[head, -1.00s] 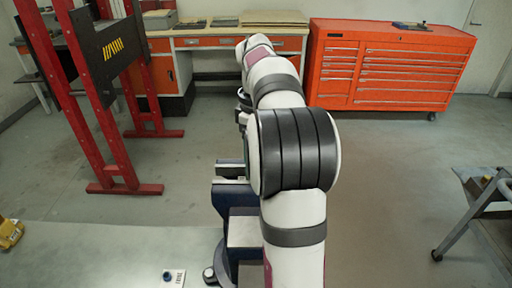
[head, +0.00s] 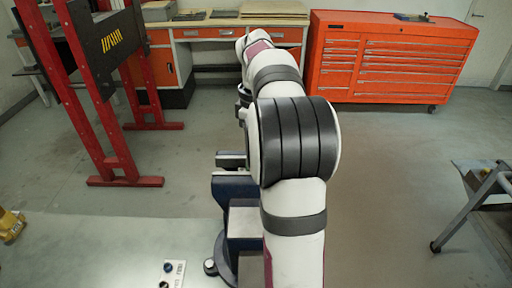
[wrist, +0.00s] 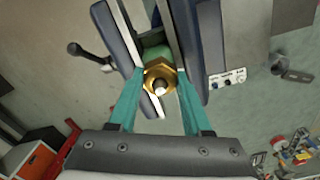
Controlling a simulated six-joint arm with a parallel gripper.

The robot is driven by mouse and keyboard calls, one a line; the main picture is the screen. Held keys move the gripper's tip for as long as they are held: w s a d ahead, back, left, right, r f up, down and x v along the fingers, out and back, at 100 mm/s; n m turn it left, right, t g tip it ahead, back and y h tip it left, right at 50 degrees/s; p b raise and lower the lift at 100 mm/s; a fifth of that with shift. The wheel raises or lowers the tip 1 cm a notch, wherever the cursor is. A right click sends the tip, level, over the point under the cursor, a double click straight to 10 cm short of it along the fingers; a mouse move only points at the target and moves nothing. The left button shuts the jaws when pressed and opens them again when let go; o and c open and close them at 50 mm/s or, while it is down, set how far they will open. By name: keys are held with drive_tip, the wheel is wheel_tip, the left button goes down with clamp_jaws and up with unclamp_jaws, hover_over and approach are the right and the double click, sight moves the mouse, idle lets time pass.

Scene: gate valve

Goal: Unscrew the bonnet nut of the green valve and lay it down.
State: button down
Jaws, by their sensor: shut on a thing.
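In the wrist view, the brass hex bonnet nut (wrist: 152,74) sits around a pale stem tip. The green valve (wrist: 155,51) shows just behind it, between the jaws of a blue-grey vise (wrist: 208,45). My gripper (wrist: 160,79) has its teal fingers closed on opposite sides of the nut. I cannot tell from this angle whether the nut's thread is still engaged. In the head view, the blue vise (head: 232,188) shows beside my arm, while the valve, nut and gripper are hidden.
A small panel with knobs (head: 173,272) lies left of the vise base and also shows in the wrist view (wrist: 226,78). A red press frame (head: 125,182) stands at left, an orange tool cabinet (head: 390,60) at the back. A grey cart (head: 485,190) stands at right.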

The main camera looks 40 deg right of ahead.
drive_tip(key=n, duration=0.4)
drive_tip(key=shift+n, duration=0.4)
drive_tip(key=shift+r, duration=3.3)
drive_tip(key=w+a+f+m, duration=0.1)
drive_tip(key=w+a+m, duration=0.2)
drive_tip(key=a, duration=0.9)
drive_tip(key=w+a+f+m, duration=0.2)
drive_tip(key=w+a+m, duration=0.15)
drive_tip(key=a, duration=0.95)
drive_tip(key=n, duration=1.5)
hover_over(188, 235)
wheel_tip(188, 235, down, 20)
drive_tip(key=shift+n, duration=0.25)
wheel_tip(188, 235, down, 11)
drive_tip(key=shift+r, duration=0.15)
